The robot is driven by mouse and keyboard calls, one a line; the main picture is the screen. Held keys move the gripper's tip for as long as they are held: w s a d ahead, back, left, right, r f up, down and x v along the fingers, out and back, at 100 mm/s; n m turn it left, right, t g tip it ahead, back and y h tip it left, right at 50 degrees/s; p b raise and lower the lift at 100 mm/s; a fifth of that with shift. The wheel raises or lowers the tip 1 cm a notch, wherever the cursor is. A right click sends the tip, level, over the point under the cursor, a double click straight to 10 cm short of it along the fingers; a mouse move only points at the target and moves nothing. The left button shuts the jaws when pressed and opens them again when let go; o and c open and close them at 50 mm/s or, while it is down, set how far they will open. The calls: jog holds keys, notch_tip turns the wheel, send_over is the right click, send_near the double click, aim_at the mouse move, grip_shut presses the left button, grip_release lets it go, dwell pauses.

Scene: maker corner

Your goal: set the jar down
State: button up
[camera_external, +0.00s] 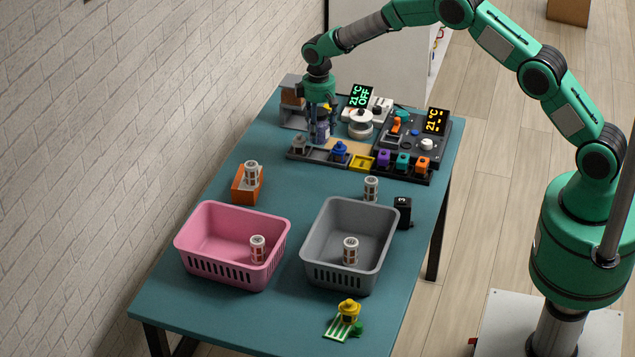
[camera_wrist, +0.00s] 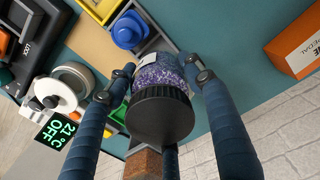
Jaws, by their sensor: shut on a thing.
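The jar (camera_wrist: 162,112) has a black ridged lid and clear sides with purple speckled contents. My gripper (camera_wrist: 160,76) is shut on it, one finger on each side, with the lid facing the wrist camera. In the external view my gripper (camera_external: 320,118) points down at the far end of the table, and the jar (camera_external: 321,132) shows small and dark between its fingers. I cannot tell whether the jar's base touches anything.
A control panel with displays (camera_external: 436,121) and a white round device (camera_external: 360,123) stand right of my gripper. A pink basket (camera_external: 205,262), grey basket (camera_external: 319,277) and orange box (camera_external: 238,190) stand nearer.

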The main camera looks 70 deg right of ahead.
aim_at(319, 114)
jog(key=shift+f+b, duration=0.35)
jog(key=shift+f, duration=1.45)
jog(key=shift+f, duration=0.65)
jog(key=o, duration=1.2)
notch_tip(319, 114, up, 13)
jog(key=shift+p, duration=1.1)
jog(key=shift+r, duration=0.1)
jog(key=shift+r, duration=0.1)
